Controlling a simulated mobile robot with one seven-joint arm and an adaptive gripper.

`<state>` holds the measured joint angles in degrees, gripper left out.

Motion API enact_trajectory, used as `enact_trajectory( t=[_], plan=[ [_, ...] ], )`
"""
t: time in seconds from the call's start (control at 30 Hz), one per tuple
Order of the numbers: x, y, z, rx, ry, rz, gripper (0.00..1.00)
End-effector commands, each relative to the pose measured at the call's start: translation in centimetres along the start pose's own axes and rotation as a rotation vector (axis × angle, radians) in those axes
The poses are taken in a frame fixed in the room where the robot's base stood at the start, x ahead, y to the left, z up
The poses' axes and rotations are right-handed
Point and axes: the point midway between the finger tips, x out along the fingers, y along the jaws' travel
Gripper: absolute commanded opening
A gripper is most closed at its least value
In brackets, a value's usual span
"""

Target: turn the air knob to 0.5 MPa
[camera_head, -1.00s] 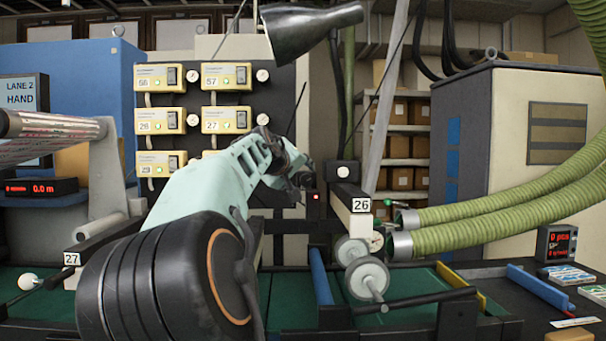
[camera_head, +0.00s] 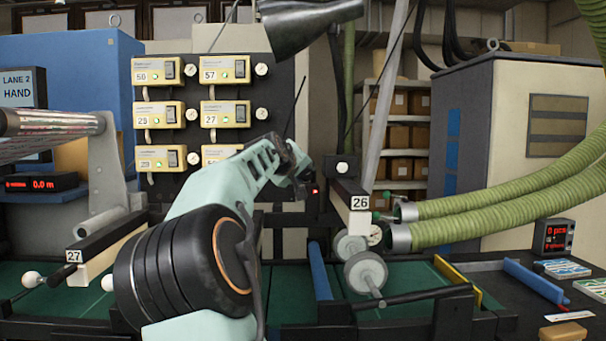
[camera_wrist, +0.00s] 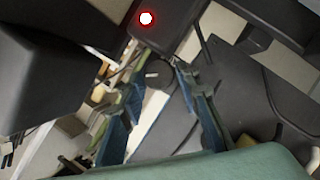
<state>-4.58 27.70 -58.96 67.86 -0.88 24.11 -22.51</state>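My gripper (camera_head: 304,184) is in front of the black upright beside the beam labelled 26, small and partly hidden by my arm in the head view. In the wrist view my gripper (camera_wrist: 163,65) is open, its two fingers apart with nothing clearly held. A dark round part (camera_wrist: 160,75) shows between the fingertips; I cannot tell whether it is the air knob or whether the fingers touch it. A small round gauge (camera_head: 375,235) sits right of the beam, its reading too small to make out. No air knob is clearly identifiable in the head view.
A red light (camera_head: 316,191) is close to my gripper and glows in the wrist view. The beam labelled 26 (camera_head: 352,202), grey rollers (camera_head: 366,272) and green hoses (camera_head: 470,210) stand to the right. Yellow controller boxes (camera_head: 158,115) hang behind. A lamp (camera_head: 310,25) hangs above.

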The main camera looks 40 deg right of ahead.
Motion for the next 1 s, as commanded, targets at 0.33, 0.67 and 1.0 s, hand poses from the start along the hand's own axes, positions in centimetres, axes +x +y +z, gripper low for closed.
enact_trajectory(
  t=[0.33, 0.67, 1.0],
  plan=[
    [-0.03, 0.06, -0.02, 0.003, 0.0, -0.001, 0.02],
    [-0.09, 0.57, -0.16, 0.116, -0.003, -0.05, 0.02],
    [-0.03, 0.86, -0.06, 0.333, -0.009, -0.145, 0.02]
  ],
)
